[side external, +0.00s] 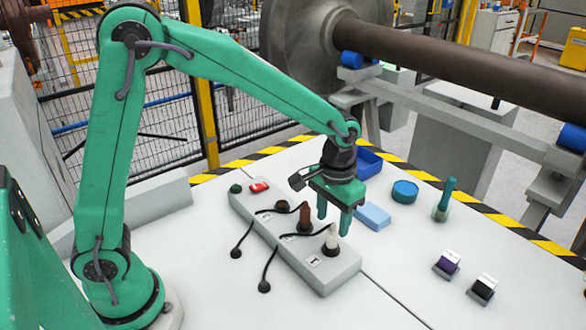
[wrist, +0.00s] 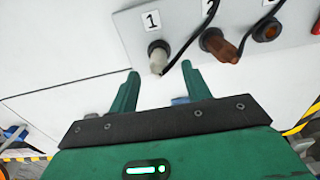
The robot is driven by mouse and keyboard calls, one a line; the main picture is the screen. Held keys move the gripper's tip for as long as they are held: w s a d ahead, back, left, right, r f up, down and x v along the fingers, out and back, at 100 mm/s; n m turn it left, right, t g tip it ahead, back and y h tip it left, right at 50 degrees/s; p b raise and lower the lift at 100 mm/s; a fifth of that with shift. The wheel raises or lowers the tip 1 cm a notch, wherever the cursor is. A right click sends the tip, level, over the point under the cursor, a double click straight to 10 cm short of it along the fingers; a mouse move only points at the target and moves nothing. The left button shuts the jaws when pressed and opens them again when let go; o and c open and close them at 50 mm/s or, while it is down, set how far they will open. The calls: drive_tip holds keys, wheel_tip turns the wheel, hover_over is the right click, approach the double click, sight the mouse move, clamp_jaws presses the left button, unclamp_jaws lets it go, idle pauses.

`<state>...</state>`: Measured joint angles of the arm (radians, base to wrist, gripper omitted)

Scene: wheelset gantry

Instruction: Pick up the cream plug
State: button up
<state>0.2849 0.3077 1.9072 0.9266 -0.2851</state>
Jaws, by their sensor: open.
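The cream plug (side external: 331,240) stands in the socket marked 1 at the near end of a grey socket block (side external: 325,275), with a black cord from its top. In the wrist view the cream plug (wrist: 158,62) is just beyond the fingertips, roughly in line with the gap between them. My gripper (side external: 333,222) points down beside and above the plug. It is open and empty, and its two green fingers (wrist: 160,72) are apart with nothing between them.
A brown plug (side external: 304,217) stands in the neighbouring socket, with its own cord. A red switch (side external: 260,187) is at the block's far end. A light blue block (side external: 373,216), blue tray (side external: 368,163), round teal container (side external: 404,191) and teal-handled tool (side external: 444,200) stand to the right.

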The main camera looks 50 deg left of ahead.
sight(333, 224)
drive_tip(key=shift+d+f, duration=0.1)
drive_tip(key=shift+f, duration=2.15)
clamp_jaws()
drive_tip(key=shift+r, duration=0.15)
drive_tip(key=shift+r, duration=0.55)
drive_tip(key=r, duration=0.3)
drive_tip(key=shift+s+d+r, duration=0.1)
drive_tip(key=shift+s+d, duration=0.05)
drive_tip(key=shift+d, duration=0.1)
drive_tip(key=s+d+r, duration=0.6)
drive_tip(key=s+d, duration=0.1)
drive_tip(key=s, duration=0.1)
drive_tip(key=shift+s+d+r, duration=0.15)
drive_tip(key=shift+d+r, duration=0.05)
drive_tip(key=shift+r, duration=0.05)
